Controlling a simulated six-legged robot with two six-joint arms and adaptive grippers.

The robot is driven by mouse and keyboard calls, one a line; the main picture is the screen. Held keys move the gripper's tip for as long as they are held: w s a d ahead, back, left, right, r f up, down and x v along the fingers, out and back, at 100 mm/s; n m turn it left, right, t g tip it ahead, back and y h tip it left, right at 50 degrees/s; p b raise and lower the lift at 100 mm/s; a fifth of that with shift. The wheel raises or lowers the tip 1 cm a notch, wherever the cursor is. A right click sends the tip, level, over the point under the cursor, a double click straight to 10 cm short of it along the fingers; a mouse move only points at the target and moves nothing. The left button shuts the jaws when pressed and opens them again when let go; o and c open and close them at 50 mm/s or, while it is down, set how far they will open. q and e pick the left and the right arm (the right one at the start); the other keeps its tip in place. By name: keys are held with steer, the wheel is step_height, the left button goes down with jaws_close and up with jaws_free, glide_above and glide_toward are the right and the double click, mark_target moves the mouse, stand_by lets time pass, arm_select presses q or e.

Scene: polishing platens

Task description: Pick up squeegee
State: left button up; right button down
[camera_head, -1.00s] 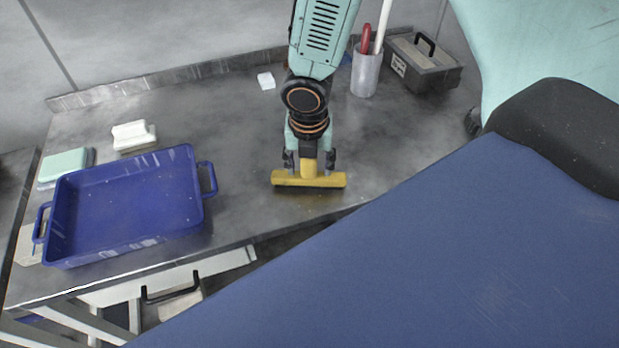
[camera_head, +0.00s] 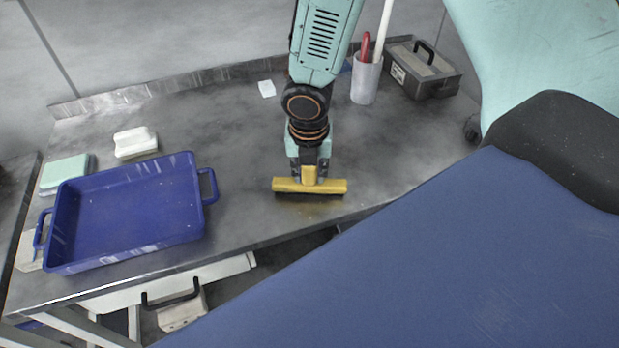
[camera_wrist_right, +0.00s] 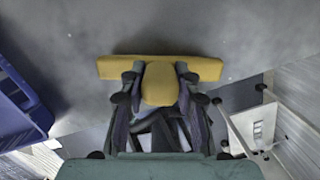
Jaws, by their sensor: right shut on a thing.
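The yellow squeegee (camera_head: 290,186) is at the front middle of the grey table in the head view, its wide bar lying left to right. My right gripper (camera_head: 310,174) is shut on its short yellow handle from above. In the right wrist view the squeegee (camera_wrist_right: 118,67) spans the picture between and beyond the fingers of my right gripper (camera_wrist_right: 160,85), which are on both sides of the rounded handle. I cannot tell whether the bar touches the table. My left gripper is not in view.
A blue tray (camera_head: 205,215) stands on the table (camera_head: 240,150) at the left. A white brush-like block (camera_head: 135,142) and a pale green box (camera_head: 64,172) lie behind it. A cup (camera_head: 365,82) with tools and a grey toolbox (camera_head: 424,72) stand at the back right.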

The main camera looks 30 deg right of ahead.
steer(key=shift+r, duration=0.1)
step_height(320, 180, up, 8)
steer(key=p, duration=0.5)
steer(key=shift+r, duration=0.25)
steer(key=shift+r+p, duration=0.6)
steer(key=shift+r, duration=0.1)
steer(key=c, duration=1.6)
jaws_free()
steer(key=c, duration=0.4)
